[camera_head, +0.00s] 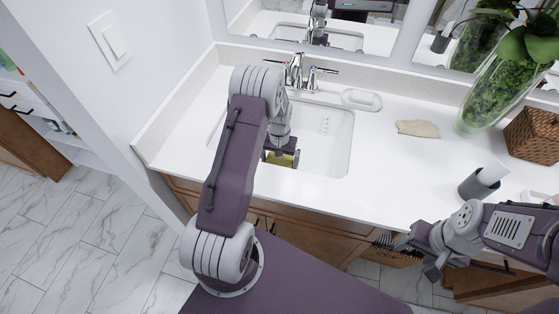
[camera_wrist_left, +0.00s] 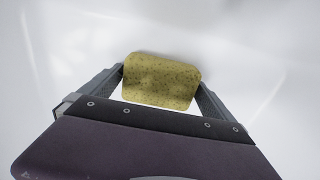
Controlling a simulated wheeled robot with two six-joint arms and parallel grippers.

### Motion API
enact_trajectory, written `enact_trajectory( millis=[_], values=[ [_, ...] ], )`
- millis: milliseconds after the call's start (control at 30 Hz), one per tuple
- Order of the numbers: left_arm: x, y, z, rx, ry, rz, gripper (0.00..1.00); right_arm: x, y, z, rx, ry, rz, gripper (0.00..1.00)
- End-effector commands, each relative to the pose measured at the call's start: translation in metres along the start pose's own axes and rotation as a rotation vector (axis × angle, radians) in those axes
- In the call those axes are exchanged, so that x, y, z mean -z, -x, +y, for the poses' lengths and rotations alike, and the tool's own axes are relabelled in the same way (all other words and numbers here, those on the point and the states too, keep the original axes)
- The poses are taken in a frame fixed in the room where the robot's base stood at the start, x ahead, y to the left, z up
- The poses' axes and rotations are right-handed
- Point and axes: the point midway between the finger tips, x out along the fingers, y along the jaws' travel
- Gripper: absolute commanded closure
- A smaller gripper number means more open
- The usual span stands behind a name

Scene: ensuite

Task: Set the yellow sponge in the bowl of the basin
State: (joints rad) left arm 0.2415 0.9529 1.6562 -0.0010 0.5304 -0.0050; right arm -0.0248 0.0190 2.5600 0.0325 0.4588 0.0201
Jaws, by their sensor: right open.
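The yellow sponge (camera_head: 285,160) hangs below my left wrist, within the outline of the white basin (camera_head: 335,150). In the left wrist view the speckled sponge (camera_wrist_left: 160,82) sits between both fingers, which touch its sides. My left gripper (camera_head: 281,156) is shut on it, and my own arm hides part of the basin and gripper. White basin surface (camera_wrist_left: 250,50) fills the wrist view behind the sponge; whether the sponge touches it I cannot tell. My right gripper (camera_head: 408,256) is open and empty, low in front of the counter.
A chrome faucet (camera_head: 297,72) stands behind the basin. A white soap dish (camera_head: 361,99), a beige flat piece (camera_head: 417,129), a glass vase (camera_head: 492,98), a wicker box (camera_head: 533,136) and a grey cup (camera_head: 478,185) are right of it. The counter between is clear.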

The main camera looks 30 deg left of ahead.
Motion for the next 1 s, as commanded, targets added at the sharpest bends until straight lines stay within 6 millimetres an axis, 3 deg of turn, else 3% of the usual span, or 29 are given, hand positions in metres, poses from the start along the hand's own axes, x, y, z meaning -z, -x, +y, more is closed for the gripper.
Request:
enact_trajectory(
  millis=[233,500,700,1000],
  values=[
    [0.001,0.011,0.0,0.0,0.0,0.002,0.0,0.0,0.003,0.0,0.0,0.0,0.0,0.42],
    [0.001,0.08,0.0,0.0,0.0,0.005,0.0,0.001,0.006,0.0,0.0,0.0,0.0,0.42],
    [0.001,0.115,0.0,0.0,0.0,0.002,0.0,0.001,0.008,0.0,0.0,0.0,0.0,0.42],
    [0.0,0.124,0.0,0.0,0.0,-0.001,0.0,0.001,0.008,0.0,0.0,0.0,0.0,0.42]
  ],
)
